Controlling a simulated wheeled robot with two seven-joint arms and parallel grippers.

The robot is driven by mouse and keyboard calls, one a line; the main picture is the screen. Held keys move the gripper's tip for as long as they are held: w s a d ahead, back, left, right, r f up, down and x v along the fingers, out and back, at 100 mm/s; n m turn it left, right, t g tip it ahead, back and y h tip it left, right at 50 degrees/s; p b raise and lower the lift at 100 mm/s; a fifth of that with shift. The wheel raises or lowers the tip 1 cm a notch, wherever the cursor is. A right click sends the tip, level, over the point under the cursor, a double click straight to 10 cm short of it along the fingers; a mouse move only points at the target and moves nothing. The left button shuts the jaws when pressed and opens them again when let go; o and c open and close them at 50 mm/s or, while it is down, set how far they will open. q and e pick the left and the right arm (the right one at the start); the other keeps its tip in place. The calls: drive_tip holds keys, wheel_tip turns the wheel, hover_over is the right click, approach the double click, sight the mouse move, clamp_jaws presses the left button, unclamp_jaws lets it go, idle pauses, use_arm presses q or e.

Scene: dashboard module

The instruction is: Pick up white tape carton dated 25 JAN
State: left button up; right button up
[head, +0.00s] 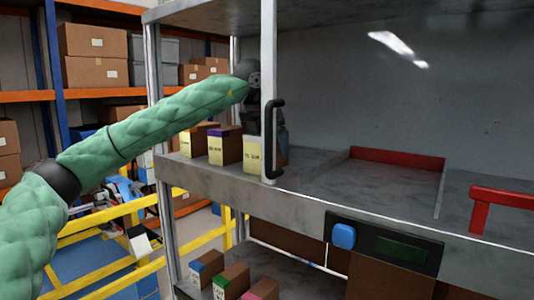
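Three cartons with pale labels stand in a row on the upper shelf. The rightmost carton (253,153) sits partly behind a white upright; its label print is too small to read for sure. The middle carton (226,146) has a purple strip on top. The left carton (196,139) has a brown or orange top. My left gripper (256,105) is above and around the rightmost carton, mostly hidden behind the upright and its black handle. I cannot see its fingertips or whether they touch the carton. My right gripper is not in view.
The white upright with black handle (274,140) stands in front of my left wrist. A red-edged bay (398,158) on the shelf to the right is empty. Several cartons (230,281) with coloured tops stand on the lower shelf. A blue button (344,236) sits on the shelf front.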

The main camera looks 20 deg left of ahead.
use_arm(q)
drive_tip(key=shift+a+f+b, duration=0.15)
drive_tip(key=shift+f+b, duration=0.15)
drive_tip(key=shift+b, duration=0.15)
idle(0.4)
drive_tip(key=c, duration=1.4)
